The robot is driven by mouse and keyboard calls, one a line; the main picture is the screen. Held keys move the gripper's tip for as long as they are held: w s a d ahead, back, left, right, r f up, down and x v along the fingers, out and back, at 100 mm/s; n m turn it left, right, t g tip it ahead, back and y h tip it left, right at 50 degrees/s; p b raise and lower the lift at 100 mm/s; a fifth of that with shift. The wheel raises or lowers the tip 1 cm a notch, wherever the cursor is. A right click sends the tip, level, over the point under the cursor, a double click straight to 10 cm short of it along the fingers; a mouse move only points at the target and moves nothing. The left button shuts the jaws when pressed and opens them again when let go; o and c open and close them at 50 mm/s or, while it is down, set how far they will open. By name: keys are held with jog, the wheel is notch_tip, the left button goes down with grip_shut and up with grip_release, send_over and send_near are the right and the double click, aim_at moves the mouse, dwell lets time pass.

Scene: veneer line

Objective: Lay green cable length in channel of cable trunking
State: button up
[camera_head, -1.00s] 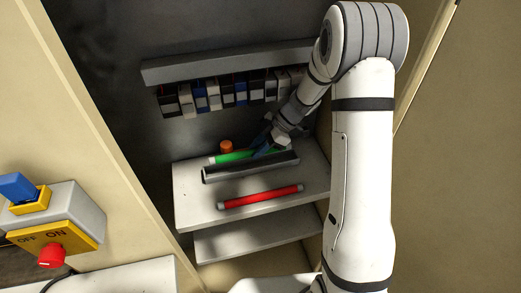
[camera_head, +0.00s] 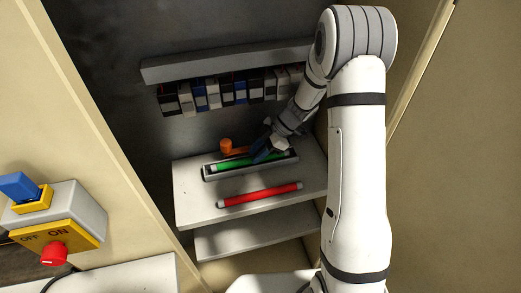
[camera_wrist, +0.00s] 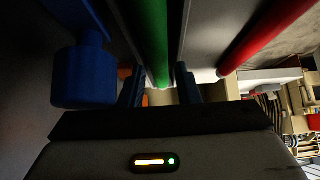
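The green cable length (camera_head: 232,162) lies lengthwise in the channel of the grey cable trunking (camera_head: 207,176), between its walls, on the white shelf. My gripper (camera_head: 268,150) is down at the right part of the trunking and hides part of the cable there. In the wrist view the green cable (camera_wrist: 156,40) runs between the two dark blue fingers (camera_wrist: 161,88). A narrow gap shows on each side of the cable, so the fingers look open around it.
A red cable length (camera_head: 260,195) lies in front of the trunking on the shelf (camera_head: 195,205). An orange object (camera_head: 230,148) stands behind it. A blue cylindrical thing (camera_wrist: 84,75) is close on the left in the wrist view. A row of breakers (camera_head: 228,93) hangs above.

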jog(key=shift+o, duration=1)
jog(key=shift+w, duration=0.1)
jog(key=shift+r, duration=0.15)
jog(key=shift+w+r, duration=0.1)
jog(key=shift+r, duration=0.2)
jog(key=b+v, duration=0.1)
jog(key=v, duration=0.6)
jog(key=shift+d+r, duration=0.2)
jog(key=shift+r, duration=0.15)
